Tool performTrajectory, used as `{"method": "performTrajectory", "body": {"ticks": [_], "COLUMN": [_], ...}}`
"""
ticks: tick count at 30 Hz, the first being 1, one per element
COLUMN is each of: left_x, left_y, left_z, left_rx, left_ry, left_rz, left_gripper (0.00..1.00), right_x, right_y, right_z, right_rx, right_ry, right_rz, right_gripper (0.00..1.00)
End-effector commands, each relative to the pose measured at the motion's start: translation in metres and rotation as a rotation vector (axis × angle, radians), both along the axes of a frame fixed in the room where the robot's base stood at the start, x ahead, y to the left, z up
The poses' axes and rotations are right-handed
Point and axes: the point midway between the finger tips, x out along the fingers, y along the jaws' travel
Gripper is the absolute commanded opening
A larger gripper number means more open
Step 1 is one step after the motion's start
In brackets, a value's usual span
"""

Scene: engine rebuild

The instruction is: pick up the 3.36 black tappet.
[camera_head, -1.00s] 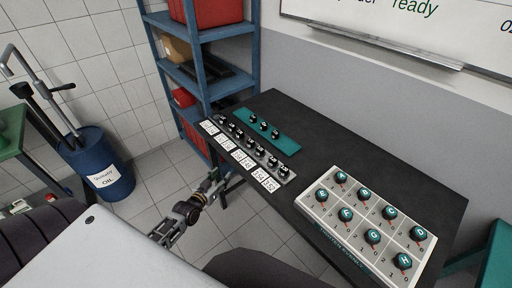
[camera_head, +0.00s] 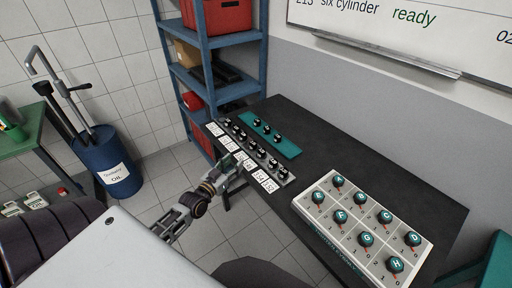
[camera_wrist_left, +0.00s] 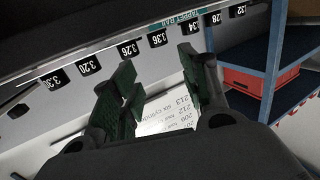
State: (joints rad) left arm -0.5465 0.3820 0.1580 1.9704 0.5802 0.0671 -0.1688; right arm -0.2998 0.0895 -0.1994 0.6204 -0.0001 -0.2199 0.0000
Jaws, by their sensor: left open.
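Several black tappets with white number labels stand in a row on the grey rail (camera_head: 292,178) near the table's left edge. In the left wrist view, the tappet whose label seems to read 3.36 (camera_wrist_left: 158,40) is near the middle of the row; the small print is hard to read. My left gripper (camera_head: 228,168) is beside the table edge, close to the white cards in front of the rail. In the left wrist view its green-padded fingers (camera_wrist_left: 155,88) are apart with nothing between them, and the row lies beyond the fingertips. My right gripper is out of view.
White number cards (camera_head: 229,145) line the table edge. A grey box with teal knobs (camera_head: 345,212) stands at the right. Blue shelving (camera_head: 203,90) rises behind the table's far end. The table's back is clear.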

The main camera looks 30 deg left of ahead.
Motion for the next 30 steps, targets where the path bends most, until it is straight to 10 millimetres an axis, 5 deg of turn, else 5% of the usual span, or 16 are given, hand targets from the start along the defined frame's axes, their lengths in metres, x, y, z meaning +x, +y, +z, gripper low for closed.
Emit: {"method": "performTrajectory", "body": {"ticks": [14, 30], "left_x": [0.001, 0.034], "left_y": [0.0, 0.0], "left_z": [0.002, 0.0], "left_rx": [0.0, 0.0], "left_ry": [-0.003, -0.004], "left_rz": [0.0, 0.0], "left_gripper": [0.45, 0.45], "right_x": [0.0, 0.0], "right_y": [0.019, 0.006], "right_z": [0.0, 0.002], "right_rx": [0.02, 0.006], "right_ry": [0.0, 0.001], "right_rz": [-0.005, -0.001], "right_gripper": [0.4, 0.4]}}
